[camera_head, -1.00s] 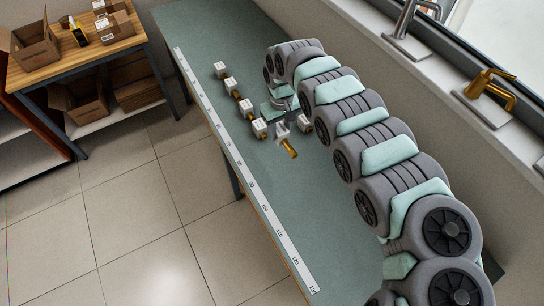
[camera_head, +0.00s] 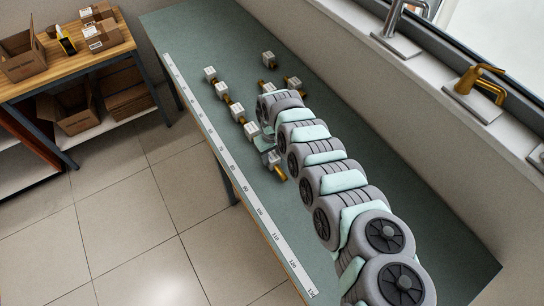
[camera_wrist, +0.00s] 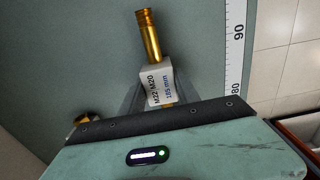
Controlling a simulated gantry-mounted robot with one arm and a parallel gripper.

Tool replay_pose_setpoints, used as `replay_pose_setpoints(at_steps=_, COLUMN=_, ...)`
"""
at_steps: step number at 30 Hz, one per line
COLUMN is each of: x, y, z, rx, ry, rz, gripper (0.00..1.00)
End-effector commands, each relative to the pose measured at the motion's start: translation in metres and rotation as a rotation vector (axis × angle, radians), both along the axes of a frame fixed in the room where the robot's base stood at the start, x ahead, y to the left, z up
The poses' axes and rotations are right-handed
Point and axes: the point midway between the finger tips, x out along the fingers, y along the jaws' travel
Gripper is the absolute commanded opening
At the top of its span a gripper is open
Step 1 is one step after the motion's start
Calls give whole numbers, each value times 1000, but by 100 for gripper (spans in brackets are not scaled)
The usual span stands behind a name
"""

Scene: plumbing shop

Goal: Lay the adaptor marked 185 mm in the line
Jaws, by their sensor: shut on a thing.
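My gripper (camera_wrist: 151,108) is shut on an adaptor: a white block (camera_wrist: 157,84) marked "M22/M20" and "185 mm", with a brass threaded stem (camera_wrist: 149,35). In the head view the held adaptor's brass stem (camera_head: 280,173) shows at the near end of a slanting row. Several other adaptors with white blocks and brass ends form that row, from the far one (camera_head: 210,73) to the near one (camera_head: 251,130). The held adaptor is close beyond the row's near end. I cannot tell whether it touches the bench or its neighbour.
A white ruler strip (camera_head: 258,213) runs along the green bench's (camera_head: 335,262) left edge. Two more adaptors stand behind the row, one at the back (camera_head: 268,59) and one beside my arm (camera_head: 293,83). A brass tap (camera_head: 481,83) is on the sill. The bench's near left part is clear.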

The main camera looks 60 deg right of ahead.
Motion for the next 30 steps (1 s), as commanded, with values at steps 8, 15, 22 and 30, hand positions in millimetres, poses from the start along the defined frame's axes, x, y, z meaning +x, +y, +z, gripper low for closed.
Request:
replay_pose_setpoints(at_steps=8, x=1, y=0, z=-3, rx=0, ry=0, rz=1, gripper=0)
replay_pose_setpoints(at_steps=15, x=0, y=0, z=-2, rx=0, ry=0, rz=0, gripper=56)
replay_pose_setpoints(at_steps=22, x=0, y=0, z=-3, rx=1, ry=-1, rz=0, gripper=60)
replay_pose_setpoints(at_steps=30, x=-1, y=-1, z=17, rx=1, ry=1, rz=-2, gripper=60)
